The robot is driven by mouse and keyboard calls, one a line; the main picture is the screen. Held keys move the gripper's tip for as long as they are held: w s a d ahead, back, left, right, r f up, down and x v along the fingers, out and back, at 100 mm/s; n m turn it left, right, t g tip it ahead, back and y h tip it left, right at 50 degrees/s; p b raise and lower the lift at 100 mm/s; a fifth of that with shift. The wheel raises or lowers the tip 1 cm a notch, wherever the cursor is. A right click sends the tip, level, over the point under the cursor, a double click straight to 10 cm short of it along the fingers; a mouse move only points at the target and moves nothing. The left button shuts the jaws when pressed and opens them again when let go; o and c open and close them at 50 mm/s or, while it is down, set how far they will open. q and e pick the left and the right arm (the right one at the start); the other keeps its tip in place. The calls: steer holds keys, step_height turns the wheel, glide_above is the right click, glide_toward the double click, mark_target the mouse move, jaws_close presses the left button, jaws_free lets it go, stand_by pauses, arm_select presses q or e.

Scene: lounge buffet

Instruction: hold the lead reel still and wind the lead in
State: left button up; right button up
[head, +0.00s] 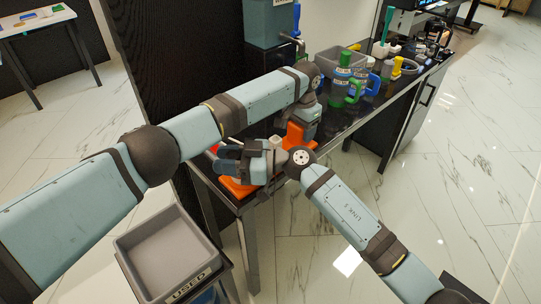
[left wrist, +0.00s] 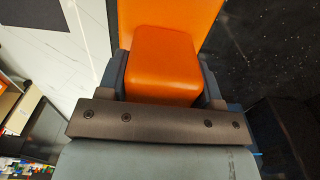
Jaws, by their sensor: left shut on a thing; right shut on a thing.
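The lead reel (head: 236,187) is orange and stands at the near end of the dark counter; my grippers and arms hide much of it. My left gripper (head: 300,129) points down at the reel's upright orange part (head: 294,135). In the left wrist view my left gripper (left wrist: 163,78) is shut on an orange block (left wrist: 165,58) of the reel, a finger on each side. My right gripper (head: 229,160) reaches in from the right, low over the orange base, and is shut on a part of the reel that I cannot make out. The lead itself is not clear.
A grey bin (head: 165,250) labelled USED stands below the counter's near end. Open marble floor lies right.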

steer(key=o, duration=0.9)
steer(key=shift+s+a, duration=0.1)
steer(key=shift+d, duration=0.55)
steer(key=d, duration=1.1)
steer(key=shift+s+r, duration=0.1)
steer(key=shift+s, duration=0.05)
